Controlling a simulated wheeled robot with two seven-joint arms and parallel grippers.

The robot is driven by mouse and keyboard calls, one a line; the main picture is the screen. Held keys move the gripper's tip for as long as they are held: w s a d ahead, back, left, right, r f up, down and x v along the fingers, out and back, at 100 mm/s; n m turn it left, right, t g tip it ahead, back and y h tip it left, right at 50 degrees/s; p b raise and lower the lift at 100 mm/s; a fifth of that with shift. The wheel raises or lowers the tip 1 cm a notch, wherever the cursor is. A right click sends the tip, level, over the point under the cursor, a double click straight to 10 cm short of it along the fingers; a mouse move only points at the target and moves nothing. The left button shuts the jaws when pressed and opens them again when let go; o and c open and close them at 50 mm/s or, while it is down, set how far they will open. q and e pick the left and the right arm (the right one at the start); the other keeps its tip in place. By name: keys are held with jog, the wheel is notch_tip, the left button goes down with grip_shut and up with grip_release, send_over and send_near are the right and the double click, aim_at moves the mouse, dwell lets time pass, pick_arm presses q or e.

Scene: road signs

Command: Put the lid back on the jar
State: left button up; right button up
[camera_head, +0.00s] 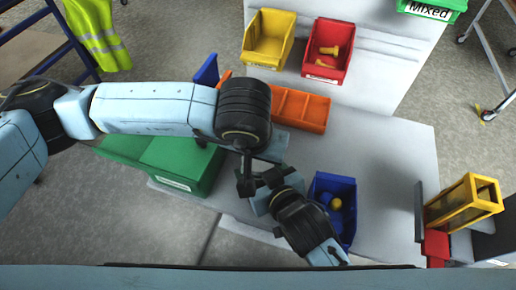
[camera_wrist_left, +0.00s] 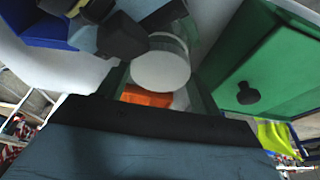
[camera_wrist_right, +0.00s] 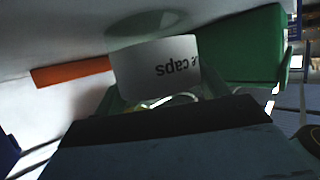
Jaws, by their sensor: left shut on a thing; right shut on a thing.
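My left gripper (camera_head: 247,184) hangs over the table in the middle of the head view, close to my right gripper (camera_head: 272,184). In the left wrist view a pale round disc, seemingly the lid (camera_wrist_left: 160,72), sits between the left fingers. My right gripper shows dark at the top of that view (camera_wrist_left: 122,38), close beside it. In the right wrist view a white label with upside-down "caps" marks the jar (camera_wrist_right: 158,72), which is between the right fingers. A greenish round shape lies above the label. In the head view the arms hide jar and lid; I cannot tell whether they touch.
A blue bin (camera_head: 346,182) with yellow pieces stands right of the grippers. An orange tray (camera_head: 300,110) lies behind, and a green box (camera_head: 185,163) stands left. Yellow (camera_head: 267,36) and red (camera_head: 328,48) bins are at the back. The table's right part is clear.

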pick_arm(q)
jog(key=shift+f, duration=0.5)
dwell(0.4)
jog(key=shift+s+f, duration=0.15)
jog(key=shift+f, duration=0.3)
jog(key=shift+s+r, duration=0.1)
dwell(0.4)
jog(key=shift+s+r, duration=0.15)
jog(key=shift+r, duration=0.25)
dwell(0.8)
